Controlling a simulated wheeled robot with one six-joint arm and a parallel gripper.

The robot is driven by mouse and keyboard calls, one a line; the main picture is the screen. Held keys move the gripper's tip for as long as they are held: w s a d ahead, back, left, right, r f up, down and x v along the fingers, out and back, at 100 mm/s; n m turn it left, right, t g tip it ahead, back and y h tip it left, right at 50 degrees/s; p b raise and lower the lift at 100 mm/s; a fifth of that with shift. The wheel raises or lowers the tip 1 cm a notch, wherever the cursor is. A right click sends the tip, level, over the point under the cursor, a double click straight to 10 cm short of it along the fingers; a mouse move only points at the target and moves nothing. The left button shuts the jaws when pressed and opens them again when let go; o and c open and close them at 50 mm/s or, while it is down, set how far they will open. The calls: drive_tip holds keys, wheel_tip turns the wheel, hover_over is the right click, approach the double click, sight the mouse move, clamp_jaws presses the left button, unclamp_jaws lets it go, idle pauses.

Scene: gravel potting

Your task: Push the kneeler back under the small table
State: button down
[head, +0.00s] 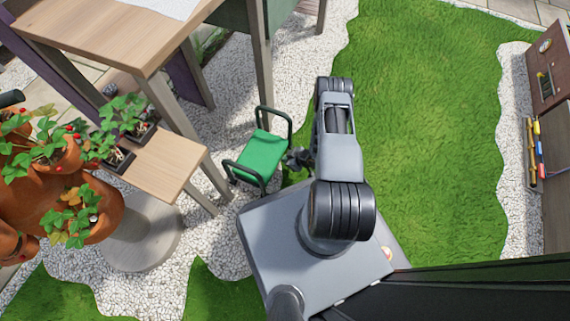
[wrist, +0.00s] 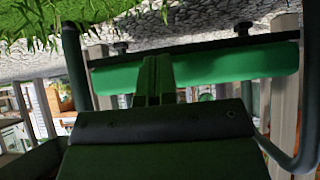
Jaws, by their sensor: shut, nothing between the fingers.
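The kneeler (head: 262,153) has a green pad and dark tube handles. In the head view it stands upright on white gravel, to the right of the small wooden table (head: 168,165) and clear of its top. My gripper (head: 298,158) is at the kneeler's right side, partly hidden by my arm. In the wrist view the shut, empty fingers (wrist: 153,80) point at the green pad (wrist: 220,66), between the tube legs. I cannot tell whether they touch it.
A larger wooden table (head: 110,35) stands at the upper left. Potted strawberry plants (head: 118,130) sit on the small table, beside a terracotta planter (head: 95,215). Open lawn (head: 430,130) lies to the right. A wooden cabinet (head: 548,70) stands at the far right.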

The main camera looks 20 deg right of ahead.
sight(256, 146)
drive_tip(key=shift+w+a, duration=2.45)
drive_tip(key=shift+w, duration=0.3)
drive_tip(key=shift+w+a, duration=2.4)
drive_tip(key=shift+w, duration=0.3)
drive_tip(key=shift+w+a, duration=2.45)
drive_tip(key=shift+w, duration=0.3)
drive_tip(key=shift+s+d+r+p, duration=0.4)
drive_tip(key=shift+s+d+p, duration=0.1)
drive_tip(key=shift+s+d, duration=0.25)
drive_tip(key=shift+s+d+r+p, duration=0.3)
drive_tip(key=shift+s+d+p, duration=0.35)
drive_tip(key=shift+s+d, duration=0.3)
drive_tip(key=shift+s+d+r+p, duration=0.3)
drive_tip(key=shift+s+d+p, duration=0.4)
drive_tip(key=shift+s, duration=0.3)
drive_tip(key=shift+s, duration=0.1)
